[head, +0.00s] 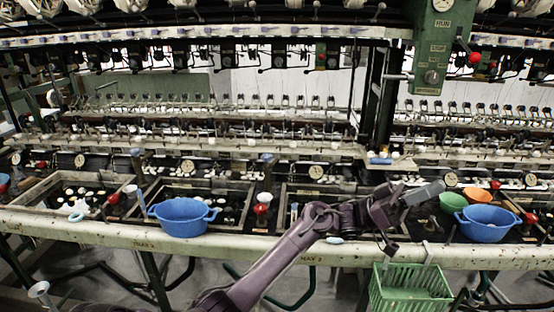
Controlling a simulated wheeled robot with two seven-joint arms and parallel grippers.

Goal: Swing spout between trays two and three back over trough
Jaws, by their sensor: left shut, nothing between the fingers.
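The front rail carries the labels TRAY 2 (143,245) and TRAY 3 (308,257). Between those two basins stands a slim post with a blue top (267,158). Below it are a white cup (265,197) and a red knob (261,209). I cannot tell which of these is the spout, or how it lies to the trough. My left gripper (436,190) is shut and empty, to the right of the tray three basin (284,205), beside a green bowl (453,203). My left arm crosses in front of that basin and hides part of it. My right gripper is not in view.
A blue two-handled bowl (182,216) stands at the tray two basin. Another blue bowl (488,223) and an orange bowl (477,195) stand at the right. A green basket (411,290) hangs from the cream rail (210,246). Reeling machinery fills the back.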

